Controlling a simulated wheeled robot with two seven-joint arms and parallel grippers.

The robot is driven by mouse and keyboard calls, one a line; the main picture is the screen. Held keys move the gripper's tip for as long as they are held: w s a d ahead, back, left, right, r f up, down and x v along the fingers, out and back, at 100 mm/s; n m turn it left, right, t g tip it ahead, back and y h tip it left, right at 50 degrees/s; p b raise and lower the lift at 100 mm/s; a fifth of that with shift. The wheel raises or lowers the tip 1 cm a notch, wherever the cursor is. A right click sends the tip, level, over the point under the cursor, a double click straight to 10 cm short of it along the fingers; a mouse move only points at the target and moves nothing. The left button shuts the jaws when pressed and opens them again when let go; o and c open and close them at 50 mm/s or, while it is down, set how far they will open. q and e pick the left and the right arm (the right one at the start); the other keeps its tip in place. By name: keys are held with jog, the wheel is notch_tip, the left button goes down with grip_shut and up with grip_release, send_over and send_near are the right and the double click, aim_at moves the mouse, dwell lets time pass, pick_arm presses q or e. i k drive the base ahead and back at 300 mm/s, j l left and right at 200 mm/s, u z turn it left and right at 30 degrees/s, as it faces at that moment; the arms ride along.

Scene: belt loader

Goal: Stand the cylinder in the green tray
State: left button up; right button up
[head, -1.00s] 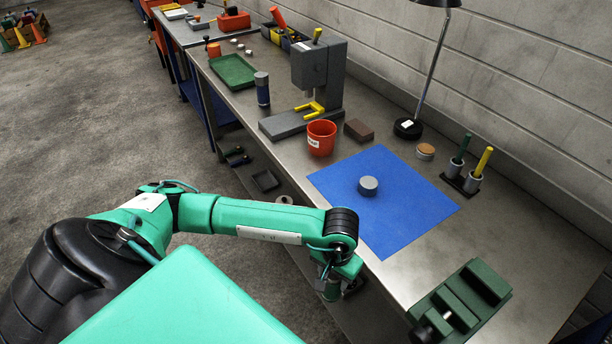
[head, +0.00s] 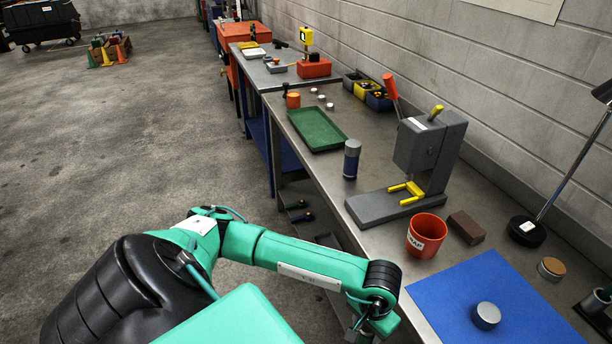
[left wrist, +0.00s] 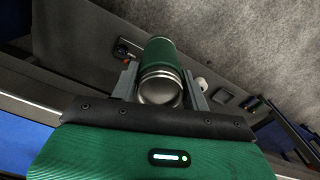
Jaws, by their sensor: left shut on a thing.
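The green tray (head: 318,130) lies empty on the steel bench, past the press, in the head view. In the left wrist view my left gripper (left wrist: 160,88) is shut on a green cylinder (left wrist: 161,55) with a bare metal end facing the camera. The cylinder lies between the two grey fingers, clear of the bench. In the head view my left arm hangs beside the bench's front edge, low in the picture; the held cylinder cannot be made out there. My right gripper is not in view.
A blue-and-grey cylinder (head: 351,158) stands near the tray. The grey press (head: 427,150), a red cup (head: 426,235), a brown block (head: 466,227) and a blue mat (head: 450,295) with a grey puck (head: 486,315) are nearer. Open floor lies left of the bench.

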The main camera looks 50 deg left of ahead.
aim_at(312, 126)
jog(key=i+j, duration=0.1)
jog(key=j, duration=0.35)
jog(key=i+j, duration=0.1)
jog(key=j, duration=0.4)
jog(key=i+j, duration=0.1)
jog(key=j, duration=0.35)
jog(key=i+j, duration=0.1)
jog(key=j, duration=0.35)
jog(key=i+j, duration=0.1)
jog(key=j, duration=0.35)
jog(key=i+j, duration=0.1)
jog(key=j, duration=0.4)
jog(key=i+j, duration=0.1)
jog(key=j, duration=0.35)
jog(key=i+j, duration=0.1)
jog(key=j, duration=0.35)
